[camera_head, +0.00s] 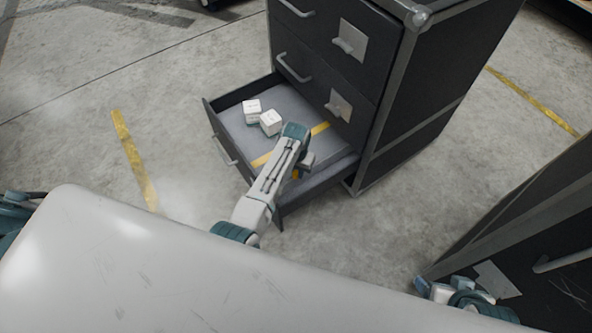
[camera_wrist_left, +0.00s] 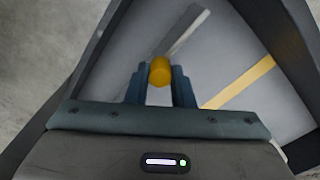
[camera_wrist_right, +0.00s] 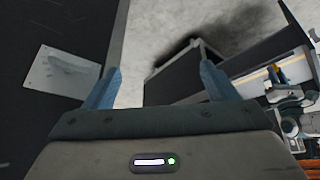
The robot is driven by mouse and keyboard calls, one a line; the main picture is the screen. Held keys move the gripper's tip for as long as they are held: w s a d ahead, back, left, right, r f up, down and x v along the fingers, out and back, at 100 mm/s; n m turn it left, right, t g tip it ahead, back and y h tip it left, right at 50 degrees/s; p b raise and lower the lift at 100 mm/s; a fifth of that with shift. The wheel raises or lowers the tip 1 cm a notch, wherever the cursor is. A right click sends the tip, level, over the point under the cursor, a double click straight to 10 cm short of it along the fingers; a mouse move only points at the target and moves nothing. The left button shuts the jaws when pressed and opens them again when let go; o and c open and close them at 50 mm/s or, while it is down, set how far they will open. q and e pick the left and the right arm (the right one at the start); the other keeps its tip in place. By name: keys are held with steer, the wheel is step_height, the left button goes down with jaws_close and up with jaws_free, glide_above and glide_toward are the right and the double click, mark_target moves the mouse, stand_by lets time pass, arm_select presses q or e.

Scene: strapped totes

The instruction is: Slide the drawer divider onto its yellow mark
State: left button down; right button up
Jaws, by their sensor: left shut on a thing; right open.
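The open drawer (camera_head: 222,138) has a grey floor with a yellow mark (camera_head: 321,128) running across it; the mark also shows in the left wrist view (camera_wrist_left: 240,82). The divider (camera_wrist_left: 188,34) is a thin pale grey bar with an orange knob (camera_wrist_left: 160,70). My left gripper (camera_wrist_left: 159,82) is shut on that knob. The divider stands apart from the yellow mark, to its left in the left wrist view. In the head view my left arm hides most of the divider. My right gripper (camera_wrist_right: 160,82) is open and empty, away from the drawer.
Two white cubes, one (camera_head: 252,106) and another (camera_head: 271,122), lie in the drawer beyond the mark. The dark cabinet (camera_head: 430,75) rises behind it. Another dark cabinet (camera_head: 545,225) stands at the right, near my right gripper. Concrete floor left of the drawer is clear.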

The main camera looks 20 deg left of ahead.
arm_select(q)
steer(key=w+a+b, duration=0.1)
steer(key=w+a, duration=0.2)
steer(key=a, duration=0.1)
steer(key=w+a, duration=0.3)
steer(key=w+a+b, duration=0.1)
steer(key=w+a, duration=0.2)
steer(key=a, duration=0.1)
steer(key=shift+w+a+b, duration=0.1)
steer(key=shift+a+b, duration=0.25)
steer(key=shift+w+a, duration=0.4)
steer(key=shift+a, duration=0.05)
arm_select(e)
steer(key=w+a+f+t+y, duration=0.1)
steer(key=w+a+f+t, duration=0.1)
steer(key=shift+f+m+t, duration=0.1)
steer(key=shift+m+t, duration=0.2)
arm_select(q)
steer(key=c, duration=1.3)
jaws_free()
arm_select(e)
steer(key=shift+s, duration=0.1)
arm_select(q)
steer(key=shift+o, duration=0.2)
steer(key=shift+r, duration=0.1)
